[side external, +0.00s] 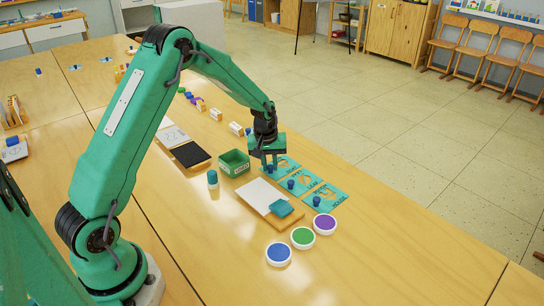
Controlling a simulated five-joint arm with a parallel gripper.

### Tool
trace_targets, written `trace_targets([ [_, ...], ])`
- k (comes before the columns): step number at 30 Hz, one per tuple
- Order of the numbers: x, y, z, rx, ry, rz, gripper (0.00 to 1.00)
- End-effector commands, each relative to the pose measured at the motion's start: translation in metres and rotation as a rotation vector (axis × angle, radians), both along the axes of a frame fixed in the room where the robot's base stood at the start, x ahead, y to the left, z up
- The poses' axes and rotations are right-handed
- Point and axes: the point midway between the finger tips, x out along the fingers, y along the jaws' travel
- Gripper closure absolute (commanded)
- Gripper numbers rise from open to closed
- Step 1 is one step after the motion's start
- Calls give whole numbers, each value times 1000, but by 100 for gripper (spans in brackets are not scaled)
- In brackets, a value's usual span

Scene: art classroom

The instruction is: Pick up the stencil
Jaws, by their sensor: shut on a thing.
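Three teal stencils with dark knobs lie in a row on the wooden table: the far stencil (286,164), the middle stencil (304,180) and the near stencil (331,197). My gripper (269,168) is down at the left edge of the far stencil, shut at its dark knob. The fingers partly hide the knob, and I cannot tell whether this stencil is clear of the table. The middle and near stencils lie flat with their knobs free.
A board with white paper (259,191) and a teal block (281,208) lies left of the stencils. Blue (278,253), green (302,237) and purple (324,222) round pads are in front. A green box (234,162) and a capped bottle (212,179) stand left.

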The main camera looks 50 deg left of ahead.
Motion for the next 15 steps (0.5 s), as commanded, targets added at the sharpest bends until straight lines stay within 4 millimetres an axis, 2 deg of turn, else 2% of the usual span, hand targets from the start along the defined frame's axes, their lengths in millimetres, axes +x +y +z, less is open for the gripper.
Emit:
trace_targets([
  [8, 1, 0, 16, 1, -2, 0, 100],
  [13, 1, 0, 40, 1, -5, 0, 100],
  [15, -2, -10, 47, -2, -2, -3, 100],
])
